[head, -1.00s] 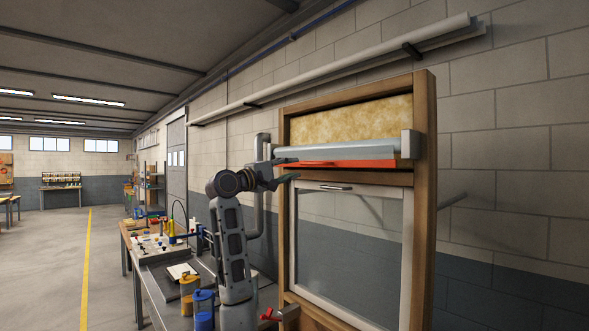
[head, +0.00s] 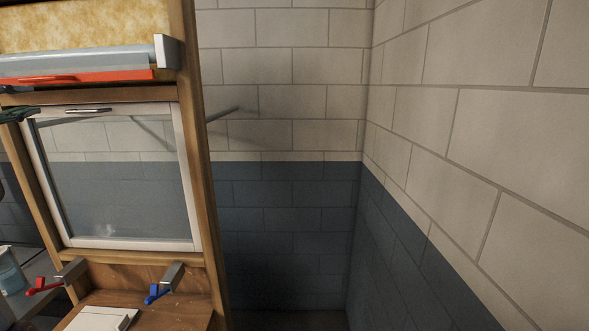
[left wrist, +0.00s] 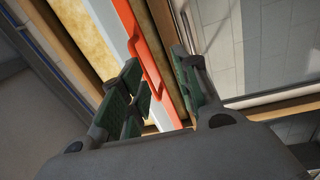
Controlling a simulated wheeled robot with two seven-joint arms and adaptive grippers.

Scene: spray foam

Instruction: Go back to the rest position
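My left gripper shows only as a dark green fingertip (head: 17,115) at the left edge of the head view, just below the red bar. In the left wrist view my left gripper (left wrist: 163,75) has its two green-padded fingers spread apart, with nothing held between them. The red bar (head: 95,77) runs under a grey tube (head: 75,60) at the top of the wooden window frame (head: 200,140). The red bar (left wrist: 148,62) also shows beyond the fingers in the left wrist view. My right gripper is in neither view.
The white window (head: 120,170) is below the bar. A red-handled clamp (head: 45,287) and a blue-handled clamp (head: 160,288) sit at the frame's foot, near a white flat item (head: 100,318). Block walls (head: 290,70) meet in a corner on the right, with free room before them.

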